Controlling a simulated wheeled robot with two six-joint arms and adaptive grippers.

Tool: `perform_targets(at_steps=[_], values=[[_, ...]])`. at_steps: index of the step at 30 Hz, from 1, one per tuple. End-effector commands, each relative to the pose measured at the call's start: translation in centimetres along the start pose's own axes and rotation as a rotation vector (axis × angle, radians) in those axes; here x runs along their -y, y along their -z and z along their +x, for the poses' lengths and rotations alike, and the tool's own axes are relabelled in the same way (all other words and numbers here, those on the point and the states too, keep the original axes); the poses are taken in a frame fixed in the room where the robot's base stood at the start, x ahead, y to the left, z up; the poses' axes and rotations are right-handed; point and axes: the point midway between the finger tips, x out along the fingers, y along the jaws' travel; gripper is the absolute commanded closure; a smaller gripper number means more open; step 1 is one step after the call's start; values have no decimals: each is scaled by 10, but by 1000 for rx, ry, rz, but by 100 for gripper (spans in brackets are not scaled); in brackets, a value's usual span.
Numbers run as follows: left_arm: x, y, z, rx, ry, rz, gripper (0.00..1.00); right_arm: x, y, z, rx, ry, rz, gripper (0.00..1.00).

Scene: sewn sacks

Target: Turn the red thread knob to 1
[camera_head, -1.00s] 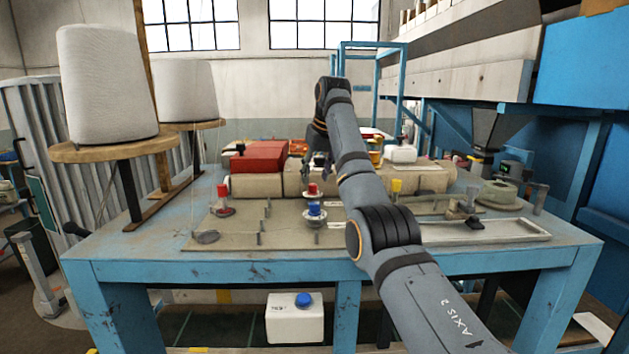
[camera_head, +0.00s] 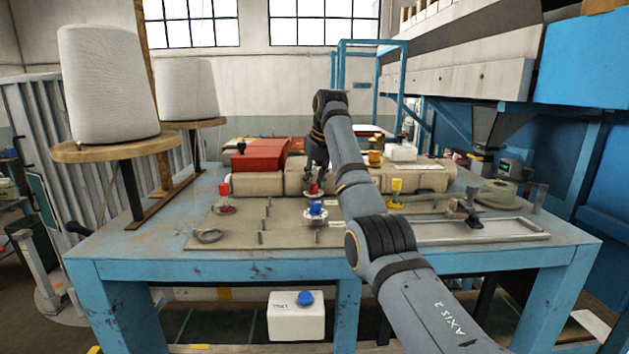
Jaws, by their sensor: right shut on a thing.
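A red knob (camera_head: 314,189) stands on the plate on the blue table, just behind the blue knob. My right gripper (camera_head: 314,184) points down from above and is shut on this red knob; its fingers partly hide it. A second red knob (camera_head: 223,190) stands at the plate's left side, apart from the gripper. A blue knob (camera_head: 315,208) sits on a pale base in front of the gripper. A yellow knob (camera_head: 396,186) stands to the right of my arm. Dial numbers are too small to read. My left gripper is not in view.
A beige machine body with a red cover (camera_head: 260,156) lies behind the knobs. Large white thread cones (camera_head: 103,85) stand on wooden discs at left. Thin pins rise from the plate (camera_head: 240,228). A shallow tray (camera_head: 480,240) lies at right. A white container (camera_head: 296,322) stands below the table.

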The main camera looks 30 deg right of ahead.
Motion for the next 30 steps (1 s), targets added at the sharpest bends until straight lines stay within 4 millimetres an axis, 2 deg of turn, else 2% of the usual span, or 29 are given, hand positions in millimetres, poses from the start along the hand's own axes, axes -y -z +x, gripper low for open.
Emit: perform_targets(at_steps=[11,30], values=[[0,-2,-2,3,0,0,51,2,1,-1,-1,-48,115,100],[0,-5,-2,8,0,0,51,6,2,-2,-3,-245,594,100]])
